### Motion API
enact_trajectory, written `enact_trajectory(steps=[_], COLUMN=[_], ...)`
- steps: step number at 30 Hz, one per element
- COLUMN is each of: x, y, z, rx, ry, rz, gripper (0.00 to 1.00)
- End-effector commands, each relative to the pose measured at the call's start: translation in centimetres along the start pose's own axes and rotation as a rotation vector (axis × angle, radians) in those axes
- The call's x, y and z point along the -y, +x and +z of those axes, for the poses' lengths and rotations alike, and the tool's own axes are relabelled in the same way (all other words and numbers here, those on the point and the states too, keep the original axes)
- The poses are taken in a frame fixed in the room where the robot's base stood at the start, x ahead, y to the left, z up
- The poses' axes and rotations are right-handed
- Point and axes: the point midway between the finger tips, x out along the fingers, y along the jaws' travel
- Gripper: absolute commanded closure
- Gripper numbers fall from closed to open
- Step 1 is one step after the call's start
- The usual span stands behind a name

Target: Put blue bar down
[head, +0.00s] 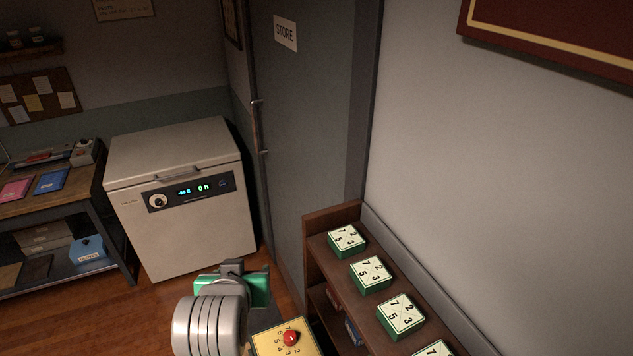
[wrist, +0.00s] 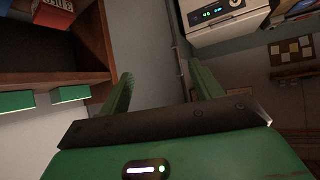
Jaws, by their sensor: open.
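My gripper (head: 243,285) is at the lower middle of the head view, in front of the white chest unit. In the wrist view its two green fingers (wrist: 160,82) stand apart with nothing between them. No blue bar can be named for certain. A small blue item (head: 353,332) is partly visible on the lower level of the brown shelf (head: 318,262), right of my gripper. A blue item (wrist: 64,4) also shows at the top left edge of the wrist view, beside a red-orange lettered box (wrist: 52,20).
Several green boxes with numbered tops (head: 370,274) line the shelf top. A yellow numbered panel with a red knob (head: 290,338) is at the bottom. The white chest unit (head: 185,200) stands behind my gripper. A table at left holds a flat blue item (head: 50,182) and a pink one.

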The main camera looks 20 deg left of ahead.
Motion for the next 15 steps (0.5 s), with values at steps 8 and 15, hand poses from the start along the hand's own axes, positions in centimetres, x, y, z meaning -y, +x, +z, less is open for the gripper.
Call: enact_trajectory(steps=[8, 15], x=[-17.0, -19.7], y=[-23.2, -37.5], z=[-14.2, -15.5], rx=[-0.818, -1.183], ry=[0.057, -0.005], rz=[0.290, 0.431], gripper=[0.36, 0.36])
